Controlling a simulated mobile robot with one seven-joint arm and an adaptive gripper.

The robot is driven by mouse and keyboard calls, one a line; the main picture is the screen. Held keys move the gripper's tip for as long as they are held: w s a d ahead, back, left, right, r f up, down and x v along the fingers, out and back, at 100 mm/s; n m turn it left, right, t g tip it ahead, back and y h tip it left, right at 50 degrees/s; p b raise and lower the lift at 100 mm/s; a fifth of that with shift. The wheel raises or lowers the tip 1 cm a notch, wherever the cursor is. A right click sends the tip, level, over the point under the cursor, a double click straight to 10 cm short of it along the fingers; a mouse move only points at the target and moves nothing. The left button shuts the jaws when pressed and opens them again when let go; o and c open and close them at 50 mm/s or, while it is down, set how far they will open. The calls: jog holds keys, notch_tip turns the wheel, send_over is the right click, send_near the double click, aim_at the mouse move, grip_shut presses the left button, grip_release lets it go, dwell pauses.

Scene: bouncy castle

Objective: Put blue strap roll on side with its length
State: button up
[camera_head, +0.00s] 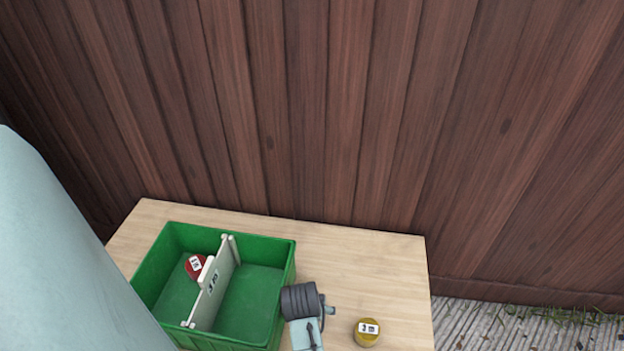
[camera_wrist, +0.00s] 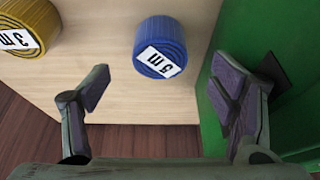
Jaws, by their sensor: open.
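In the head view the blue roll does not show. A green crate (camera_head: 150,271) stands on the table, split by a white divider (camera_head: 227,265). A red roll (camera_head: 190,271) lies in the left compartment; the right compartment looks empty. The crate wall (camera_wrist: 212,128) is close by my right finger.
A yellow roll labelled 3 m (camera_wrist: 30,25) stands on the table (camera_head: 370,258), right of the crate in the head view (camera_head: 367,332). A brown plank wall (camera_head: 330,110) rises behind the table. The table's back right is clear.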

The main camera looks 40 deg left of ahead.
jog(key=shift+x, duration=3.55)
jog(key=shift+a, duration=0.1)
jog(key=shift+c, duration=0.5)
jog(key=c, duration=1.2)
jog(key=shift+r, duration=0.1)
jog(key=shift+c, duration=1)
jog(key=shift+w+r+p, duration=0.1)
jog(key=shift+p, duration=0.25)
